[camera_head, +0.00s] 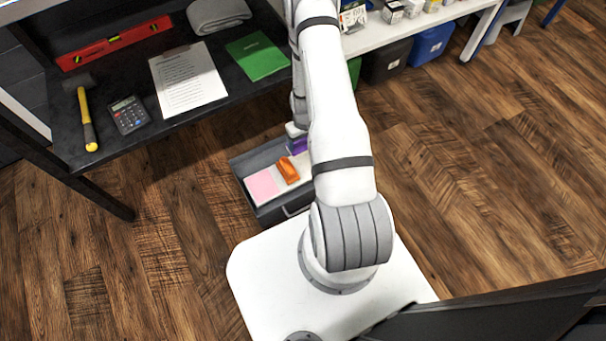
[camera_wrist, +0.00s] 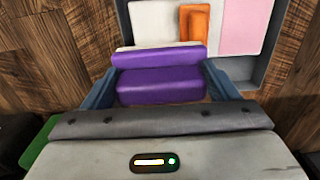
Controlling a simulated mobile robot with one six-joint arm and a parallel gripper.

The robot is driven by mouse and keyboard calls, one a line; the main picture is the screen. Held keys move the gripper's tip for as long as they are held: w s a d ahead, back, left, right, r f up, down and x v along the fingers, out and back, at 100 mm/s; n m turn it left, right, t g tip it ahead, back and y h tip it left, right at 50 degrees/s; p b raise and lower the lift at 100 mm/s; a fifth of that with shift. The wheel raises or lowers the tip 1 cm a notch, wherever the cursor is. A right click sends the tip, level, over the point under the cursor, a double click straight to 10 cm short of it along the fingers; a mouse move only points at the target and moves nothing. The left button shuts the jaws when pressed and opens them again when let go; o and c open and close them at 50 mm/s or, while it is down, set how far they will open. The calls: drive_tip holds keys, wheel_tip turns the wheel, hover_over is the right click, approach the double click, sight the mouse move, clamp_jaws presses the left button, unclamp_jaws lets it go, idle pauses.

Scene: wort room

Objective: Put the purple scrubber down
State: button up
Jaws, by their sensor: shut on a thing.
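The purple scrubber (camera_wrist: 160,86) is between the two fingers of my gripper (camera_wrist: 163,88) in the wrist view, and the gripper is shut on it. In the head view a small part of the purple scrubber (camera_head: 297,146) shows beside my arm, at the far end of a grey open drawer or tray (camera_head: 262,216). The gripper itself is mostly hidden behind my arm there. I cannot tell whether the scrubber touches the drawer's floor.
In the drawer lie an orange object (camera_head: 288,170) and a pink pad (camera_head: 262,187), on a pale surface. A dark table (camera_head: 140,150) holds a hammer (camera_head: 87,120), calculator (camera_head: 129,114), paper (camera_head: 187,79), green book (camera_head: 257,56) and red level (camera_head: 114,43). Wooden floor is clear at right.

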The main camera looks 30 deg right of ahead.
drive_tip(key=f, duration=0.1)
drive_tip(key=d+f+b, duration=0.1)
drive_tip(key=f, duration=0.2)
drive_tip(key=shift+s+d+f+b, duration=0.15)
drive_tip(key=shift+d+b, duration=0.1)
drive_tip(key=shift+b, duration=0.15)
wheel_tip(320, 180, down, 10)
drive_tip(key=b, duration=0.4)
drive_tip(key=o, duration=0.7)
